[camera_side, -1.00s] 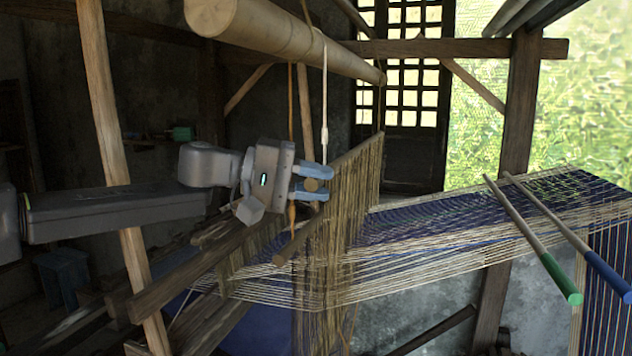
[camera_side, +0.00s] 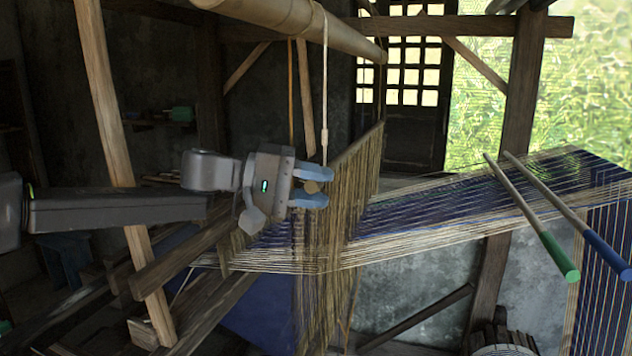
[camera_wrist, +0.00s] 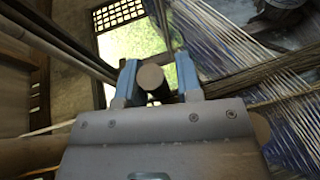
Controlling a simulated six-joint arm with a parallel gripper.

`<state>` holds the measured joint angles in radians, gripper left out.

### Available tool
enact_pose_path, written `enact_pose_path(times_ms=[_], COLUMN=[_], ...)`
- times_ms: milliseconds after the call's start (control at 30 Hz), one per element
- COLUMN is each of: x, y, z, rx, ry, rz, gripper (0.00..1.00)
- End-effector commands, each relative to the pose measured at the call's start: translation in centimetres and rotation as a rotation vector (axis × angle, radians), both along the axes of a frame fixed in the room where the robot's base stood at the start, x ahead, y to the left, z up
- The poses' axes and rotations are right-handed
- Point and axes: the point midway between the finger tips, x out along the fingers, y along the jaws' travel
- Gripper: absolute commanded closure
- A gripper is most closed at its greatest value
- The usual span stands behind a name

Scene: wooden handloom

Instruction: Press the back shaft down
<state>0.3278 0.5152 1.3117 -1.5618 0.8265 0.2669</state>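I take this bar to be the back shaft. In the wrist view the shaft's end (camera_wrist: 150,78) sits between my gripper's fingers (camera_wrist: 157,80). The bar runs away from me to the right, with a curtain of tan heddles (camera_side: 345,215) hanging from it. A white cord (camera_side: 325,100) drops to it from above. The other shaft is hidden behind my gripper and the heddles. An orange cord (camera_side: 291,95) goes down behind my wrist.
A thick bamboo roller (camera_side: 330,38) spans above. Blue and tan warp threads (camera_side: 440,215) stretch right. Sticks with green (camera_side: 562,258) and blue (camera_side: 608,254) ends cross them. A slanted wooden post (camera_side: 112,130) stands left, near my arm.

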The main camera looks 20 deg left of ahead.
Motion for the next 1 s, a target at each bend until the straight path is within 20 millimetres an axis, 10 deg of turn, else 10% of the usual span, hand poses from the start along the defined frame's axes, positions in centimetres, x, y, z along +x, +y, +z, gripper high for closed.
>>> enact_pose_path(times_ms=[467, 1000], x=[0.1, -2.7], y=[0.2, 6.6], z=[-0.5, 0.9], rx=[0.004, 0.005], ry=[0.012, 0.009], rz=[0.003, 0.002], gripper=[0.52, 0.52])
